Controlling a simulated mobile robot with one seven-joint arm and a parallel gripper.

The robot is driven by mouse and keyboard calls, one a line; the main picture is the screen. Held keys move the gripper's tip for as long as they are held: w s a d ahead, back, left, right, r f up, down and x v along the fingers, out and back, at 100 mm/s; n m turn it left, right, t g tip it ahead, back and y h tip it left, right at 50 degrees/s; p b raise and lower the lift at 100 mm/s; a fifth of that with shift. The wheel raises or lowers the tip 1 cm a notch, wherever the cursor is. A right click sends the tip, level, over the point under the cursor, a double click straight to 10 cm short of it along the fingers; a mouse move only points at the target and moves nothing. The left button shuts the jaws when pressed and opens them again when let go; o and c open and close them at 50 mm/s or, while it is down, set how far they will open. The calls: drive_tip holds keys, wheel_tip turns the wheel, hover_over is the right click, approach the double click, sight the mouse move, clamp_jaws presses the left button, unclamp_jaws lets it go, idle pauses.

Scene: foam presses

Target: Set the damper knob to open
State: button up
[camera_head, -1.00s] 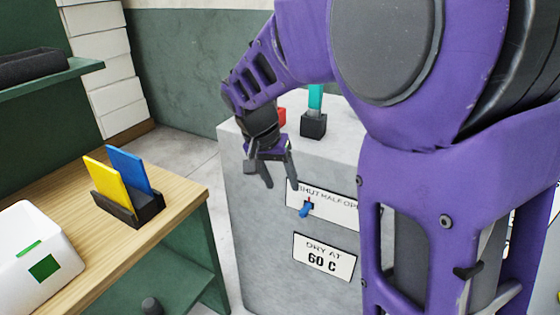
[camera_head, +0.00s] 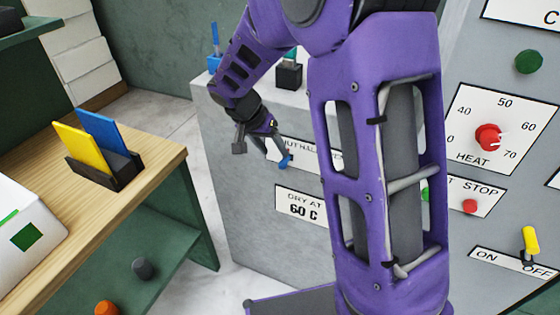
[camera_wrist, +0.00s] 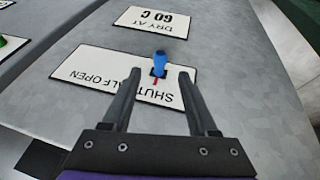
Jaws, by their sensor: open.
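The blue damper knob (camera_head: 286,160) is on a white plate marked SHUT, HALF, OPEN (camera_head: 318,152) on the grey cabinet's front. In the wrist view the knob (camera_wrist: 159,63) shows upside down with its plate (camera_wrist: 95,78), and a red mark by the knob lies toward the SHUT end. My gripper (camera_head: 258,150) is open at the knob. In the wrist view its fingertips (camera_wrist: 160,75) are on either side of the knob, with gaps showing. I cannot tell whether they reach its depth. My arm hides part of the plate in the head view.
A DRY AT 60 C sign (camera_head: 301,204) is below the plate. At right are a red heat dial (camera_head: 488,137), a red stop button (camera_head: 470,206) and a yellow switch (camera_head: 530,240). A wooden table (camera_head: 165,160) with a card holder (camera_head: 124,172) stands at left.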

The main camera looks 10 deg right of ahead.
sight(282, 162)
drive_tip(key=x, duration=0.6)
drive_tip(key=shift+d+f, duration=0.1)
drive_tip(key=shift+f, duration=0.05)
clamp_jaws()
idle(1.3)
